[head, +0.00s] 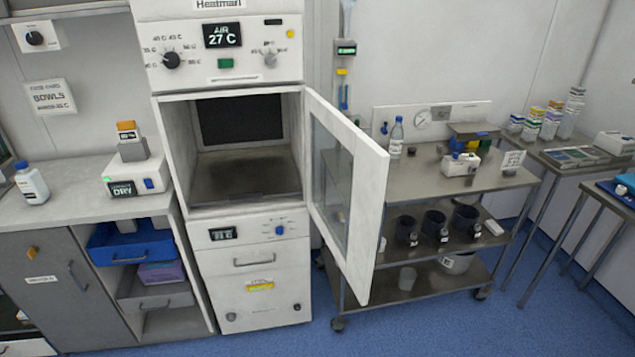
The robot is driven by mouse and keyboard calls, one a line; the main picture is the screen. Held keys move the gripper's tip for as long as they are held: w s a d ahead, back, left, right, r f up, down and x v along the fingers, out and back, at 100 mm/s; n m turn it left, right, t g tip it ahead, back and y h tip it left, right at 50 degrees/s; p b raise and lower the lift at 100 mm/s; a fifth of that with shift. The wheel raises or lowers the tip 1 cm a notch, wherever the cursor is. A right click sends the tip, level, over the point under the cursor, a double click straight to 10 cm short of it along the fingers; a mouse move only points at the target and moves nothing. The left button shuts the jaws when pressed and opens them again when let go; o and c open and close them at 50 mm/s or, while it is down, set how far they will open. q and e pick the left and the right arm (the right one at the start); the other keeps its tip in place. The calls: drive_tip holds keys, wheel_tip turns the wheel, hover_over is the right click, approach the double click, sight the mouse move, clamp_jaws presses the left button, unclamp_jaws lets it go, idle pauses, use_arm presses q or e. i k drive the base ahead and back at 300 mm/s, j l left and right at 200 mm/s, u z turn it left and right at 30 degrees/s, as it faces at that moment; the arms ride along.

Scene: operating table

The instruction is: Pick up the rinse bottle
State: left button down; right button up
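Two bottles are in view, and I cannot read a label that says which is the rinse bottle. A clear bottle with a blue cap (396,137) stands upright on the top shelf of the steel trolley, near its back left. A white bottle with a dark blue cap (31,184) stands on the left counter, close to the left edge of the picture. Neither of my grippers shows in the head view.
The warming cabinet (222,255) stands in the middle, its upper door (360,200) swung open toward the trolley (425,188). Dark pots stand on the trolley's middle shelf. A white device (133,176) sits on the left counter (75,205). The blue floor (440,330) in front is clear.

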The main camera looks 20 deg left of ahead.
sight(32, 185)
drive_tip(key=i+l+u, duration=0.15)
drive_tip(key=u, duration=0.25)
drive_tip(key=i+l+u, duration=0.1)
drive_tip(key=u, duration=0.3)
drive_tip(key=l+u, duration=0.4)
drive_tip(key=i+l+u, duration=0.15)
drive_tip(key=u, duration=0.2)
drive_tip(key=l+u, duration=0.4)
drive_tip(key=l, duration=1.7)
drive_tip(key=i+j, duration=0.1)
drive_tip(key=j, duration=0.35)
drive_tip(key=i+j, duration=0.15)
drive_tip(key=j, duration=0.3)
drive_tip(key=i+j, duration=0.1)
drive_tip(key=j, duration=0.35)
drive_tip(key=i+j, duration=0.1)
drive_tip(key=j, duration=0.35)
drive_tip(key=i+j, duration=0.15)
drive_tip(key=j, duration=0.3)
drive_tip(key=i+j, duration=0.1)
drive_tip(key=j, duration=0.4)
